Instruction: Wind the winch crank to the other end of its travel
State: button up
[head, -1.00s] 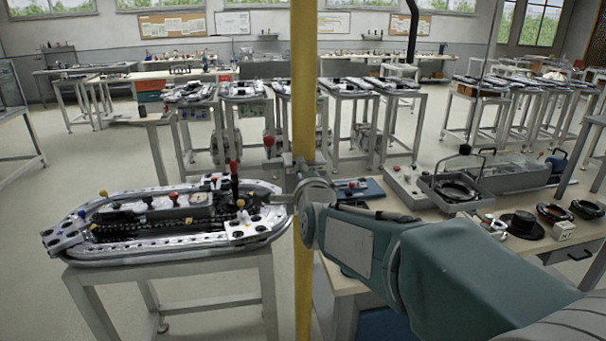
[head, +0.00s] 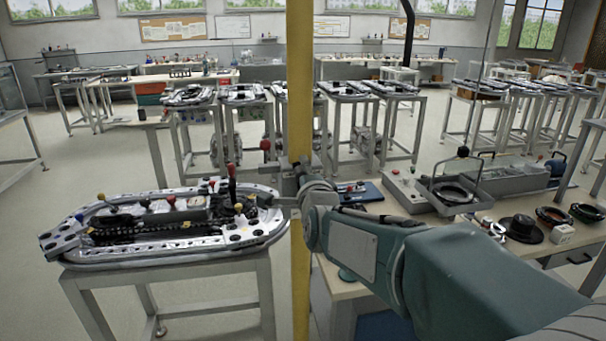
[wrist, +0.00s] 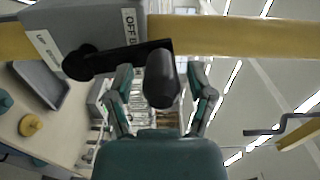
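The winch is a grey box (wrist: 85,25) with white labels, one reading "OFF", mounted at the yellow post (wrist: 235,35) in the wrist view. Its black crank arm (wrist: 120,58) runs from a round hub at the left to a dark handle (wrist: 163,78) that points toward the camera. My gripper (wrist: 161,85) has its two fingers apart, one on each side of the handle. Gaps show between the handle and both fingers. In the head view my gripper is small and partly hidden near the yellow post (head: 299,90), so finger contact cannot be told there.
A ring track (head: 150,250) with levers and black chain stands on a grey table at left. A workbench (head: 400,205) at right holds trays, black rings and a hat-shaped part. More track tables stand behind. Open floor lies at far left.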

jog(key=shift+s+a, duration=0.1)
jog(key=shift+a, duration=0.05)
jog(key=shift+s, duration=0.3)
jog(key=v, duration=1.1)
jog(key=shift+s, duration=0.1)
